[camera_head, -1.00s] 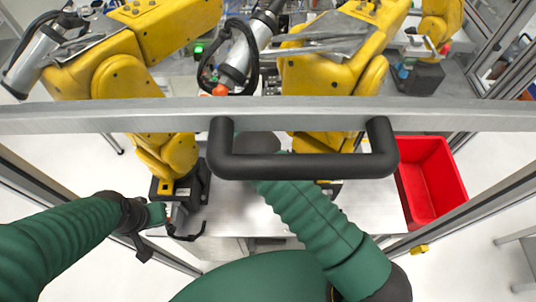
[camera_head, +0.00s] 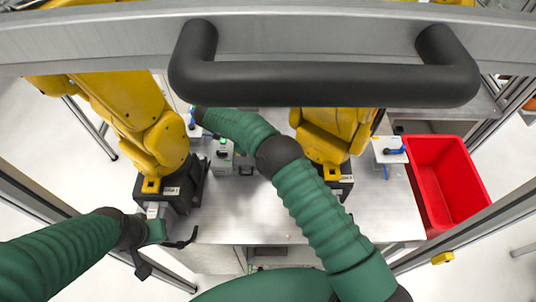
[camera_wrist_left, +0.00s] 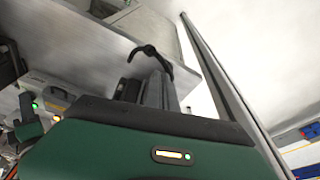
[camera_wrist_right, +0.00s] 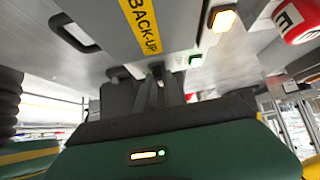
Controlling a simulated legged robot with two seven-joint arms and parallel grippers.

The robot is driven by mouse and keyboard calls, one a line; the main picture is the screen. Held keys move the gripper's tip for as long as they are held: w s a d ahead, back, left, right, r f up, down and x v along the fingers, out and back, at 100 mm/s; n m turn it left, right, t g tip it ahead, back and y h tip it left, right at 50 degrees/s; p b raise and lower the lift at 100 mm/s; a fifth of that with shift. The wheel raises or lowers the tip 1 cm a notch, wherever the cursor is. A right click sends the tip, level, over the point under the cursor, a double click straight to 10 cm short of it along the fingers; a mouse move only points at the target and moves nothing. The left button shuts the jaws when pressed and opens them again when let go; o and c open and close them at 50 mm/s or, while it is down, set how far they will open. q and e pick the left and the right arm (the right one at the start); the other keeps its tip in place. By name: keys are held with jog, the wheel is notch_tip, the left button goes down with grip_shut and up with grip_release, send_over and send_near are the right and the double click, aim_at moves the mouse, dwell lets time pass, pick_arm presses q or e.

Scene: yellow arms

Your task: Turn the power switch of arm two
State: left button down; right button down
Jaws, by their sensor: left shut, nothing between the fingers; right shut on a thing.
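In the head view, arm two (camera_head: 325,140) is the right yellow arm, on a dark base. Beside it, a white plate with a blue handle (camera_head: 392,151) stands near the red bin; I cannot tell whether this is the power switch. My right arm reaches across to the upper left, and its gripper is hidden there. In the right wrist view, my right gripper (camera_wrist_right: 158,88) is shut on a small dark part just below a grey panel (camera_wrist_right: 185,30) marked BACK-UP; the part is mostly hidden. My left gripper (camera_head: 180,240) is shut and empty near the table's front left edge; it also shows in the left wrist view (camera_wrist_left: 158,75).
A grey bar with a black handle (camera_head: 325,83) crosses in front of me. A grey box (camera_head: 222,155) with a green light stands between the yellow arms. A red bin (camera_head: 412,190) is at right. A red button (camera_wrist_right: 297,20) is on the panel. The front table (camera_head: 265,222) is clear.

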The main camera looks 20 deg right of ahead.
pick_arm(q)
jog(key=shift+f, duration=0.35)
pick_arm(e)
jog(key=shift+f, duration=0.15)
jog(key=c, duration=1.8)
grip_release()
jog(key=o, duration=0.3)
jog(key=shift+w, duration=0.15)
pick_arm(q)
jog(key=shift+w, duration=0.15)
pick_arm(e)
jog(key=shift+o, duration=0.2)
